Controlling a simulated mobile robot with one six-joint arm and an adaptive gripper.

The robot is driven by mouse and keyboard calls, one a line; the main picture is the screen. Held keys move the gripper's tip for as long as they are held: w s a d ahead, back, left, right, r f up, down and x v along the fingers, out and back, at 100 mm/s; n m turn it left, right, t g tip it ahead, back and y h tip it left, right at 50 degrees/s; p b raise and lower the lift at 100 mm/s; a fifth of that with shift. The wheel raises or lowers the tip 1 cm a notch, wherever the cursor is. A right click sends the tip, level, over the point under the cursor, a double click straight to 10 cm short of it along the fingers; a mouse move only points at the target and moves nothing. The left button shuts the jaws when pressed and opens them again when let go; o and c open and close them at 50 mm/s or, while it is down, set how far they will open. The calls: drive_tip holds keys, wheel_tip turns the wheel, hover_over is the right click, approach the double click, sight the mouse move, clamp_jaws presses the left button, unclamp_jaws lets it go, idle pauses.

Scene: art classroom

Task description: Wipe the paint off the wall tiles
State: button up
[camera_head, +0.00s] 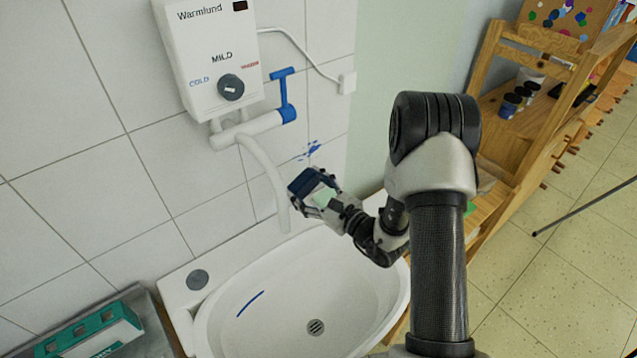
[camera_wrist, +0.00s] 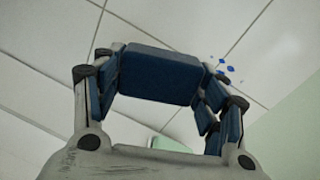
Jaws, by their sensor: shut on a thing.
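Blue paint splashes (camera_head: 313,149) mark the white wall tiles (camera_head: 217,206) right of the water heater's tap. They also show in the wrist view (camera_wrist: 225,68), just right of the block's far end. My gripper (camera_head: 314,188) is in front of the tiles, above the basin and just below the paint. It is shut on a dark blue, sponge-like block (camera_wrist: 160,73), which spans the gap between the fingers. A pale green patch shows near the palm; I cannot tell what it is. I cannot tell whether the block touches the wall.
A white water heater (camera_head: 207,55) with a spout (camera_head: 265,165) and blue lever (camera_head: 285,95) is left of my gripper. Below is a white basin (camera_head: 290,275) with a blue streak (camera_head: 250,303). A wooden shelf (camera_head: 535,110) stands right; a green box (camera_head: 95,335) lies lower left.

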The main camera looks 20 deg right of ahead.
sight(317, 180)
drive_tip(key=d, duration=0.1)
drive_tip(key=d+m+h, duration=0.1)
drive_tip(key=w+t, duration=0.1)
drive_tip(key=shift+w+d+r+h, duration=0.1)
drive_tip(key=shift+d+r+h, duration=0.3)
drive_tip(key=shift+x, duration=2.85)
drive_tip(key=shift+b+x, duration=0.3)
drive_tip(key=shift+x, duration=0.65)
drive_tip(key=shift+d+r, duration=0.1)
drive_tip(key=shift+w+d+b, duration=0.6)
drive_tip(key=shift+w+d, duration=0.1)
drive_tip(key=shift+d, duration=0.9)
drive_tip(key=shift+w+d+b, duration=0.65)
drive_tip(key=shift+d, duration=1)
drive_tip(key=shift+w+d+b, duration=0.6)
drive_tip(key=shift+w+d, duration=0.1)
drive_tip(key=shift+d, duration=0.9)
drive_tip(key=shift+a, duration=0.1)
